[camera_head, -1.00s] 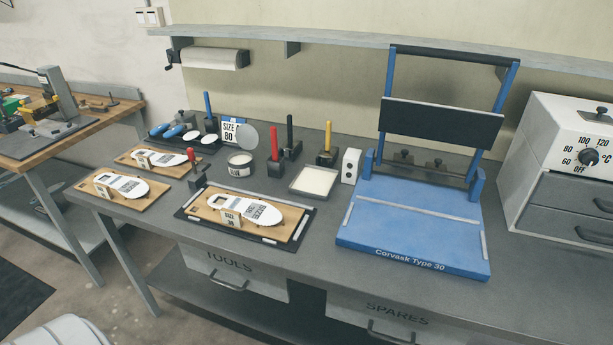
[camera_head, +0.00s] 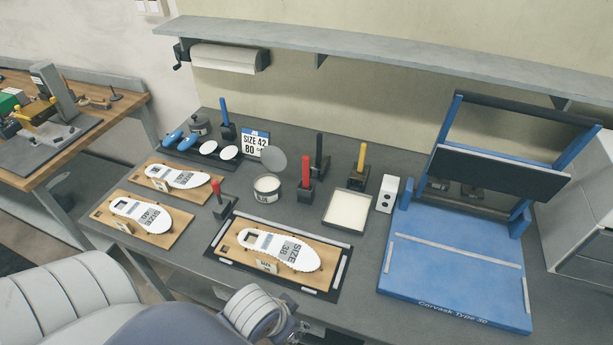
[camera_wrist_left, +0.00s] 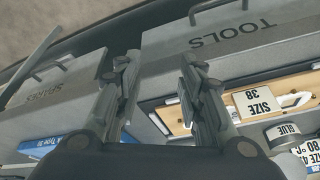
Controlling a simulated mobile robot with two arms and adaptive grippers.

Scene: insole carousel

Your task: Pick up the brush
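Several upright handles stand in dark holders on the grey bench: a blue one (camera_head: 224,110), a red one (camera_head: 306,172), a black one (camera_head: 319,155) and a yellow one (camera_head: 361,160). I cannot tell which of them is the brush; their lower ends are hidden in the holders. A glue tin (camera_head: 267,188) stands open near the red handle, with a grey round lid (camera_head: 273,160) behind it. My left gripper (camera_wrist_left: 158,65) is open and empty in the left wrist view, at the bench's front edge by the TOOLS drawer. My right gripper is out of view.
A board with a white size 38 insole (camera_head: 280,249) lies at the front, with a red-knobbed tool (camera_head: 218,195) beside it. Two more insole boards lie left. A pale square tray (camera_head: 348,211) and a blue press (camera_head: 450,270) stand right. A shelf (camera_head: 400,62) overhangs behind.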

